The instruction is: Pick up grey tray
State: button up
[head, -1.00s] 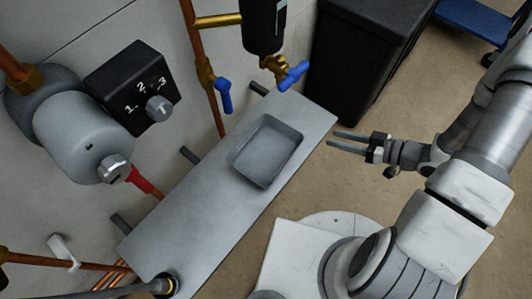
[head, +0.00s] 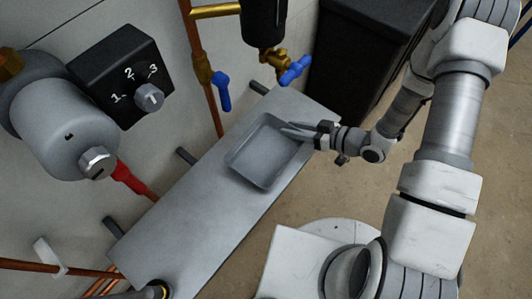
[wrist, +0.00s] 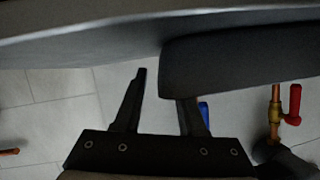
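The grey tray (head: 262,166) is a shallow rectangular tray lying on a grey shelf (head: 190,220). My gripper (head: 284,130) is at its far right rim, with the fingertips reaching over that rim in the head view. In the wrist view, the tray (wrist: 240,50) is a dark shape at the upper right. The fingers of my gripper (wrist: 163,85) stand apart there. The left finger shows whole, while the tip of the right finger is hidden behind the tray. I cannot tell whether either finger touches the tray.
Blue-handled valves (head: 295,70) on copper pipes stand behind the shelf. A black bin (head: 350,70) is at the shelf's far right end. A grey cylinder (head: 65,130) and a black numbered box (head: 120,70) are on the left. The shelf's near part is bare.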

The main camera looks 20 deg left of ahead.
jog(key=shift+x, duration=1.4)
grip_shut()
